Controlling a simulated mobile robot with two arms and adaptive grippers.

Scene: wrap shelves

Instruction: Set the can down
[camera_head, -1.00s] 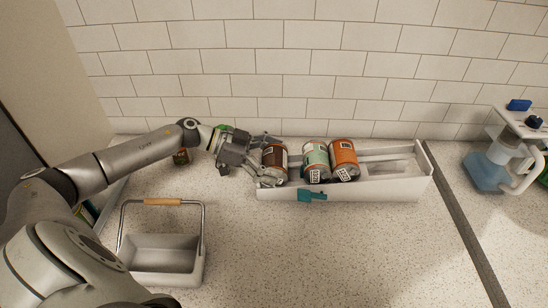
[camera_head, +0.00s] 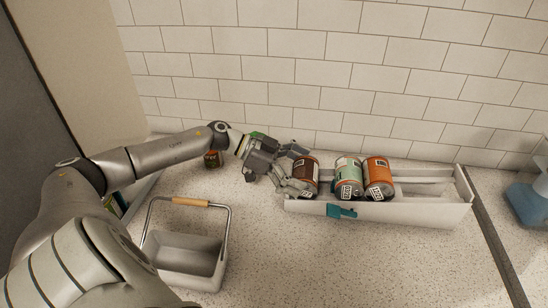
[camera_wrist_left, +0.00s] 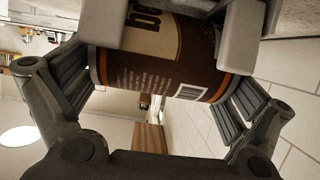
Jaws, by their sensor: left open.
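A brown can (camera_head: 306,172) with a dark label stands at the left end of a long white bin (camera_head: 408,212), leaning slightly in the picture. My left gripper (camera_head: 296,168) is at the can's left side, open, with one finger behind it and one in front. In the left wrist view, the brown can (camera_wrist_left: 165,62) lies between the spread finger pads (camera_wrist_left: 165,90). Whether the pads touch it is unclear. A green-labelled can (camera_head: 348,176) and an orange can (camera_head: 378,177) stand close together to its right in the bin. My right gripper is not in view.
The bin's right half is empty, and a teal clip (camera_head: 341,211) sits on its front wall. A grey basket (camera_head: 187,265) with a raised wooden handle stands at the front left. A small dark can (camera_head: 213,159) stands behind my left arm. A blue-based bottle is at the right edge.

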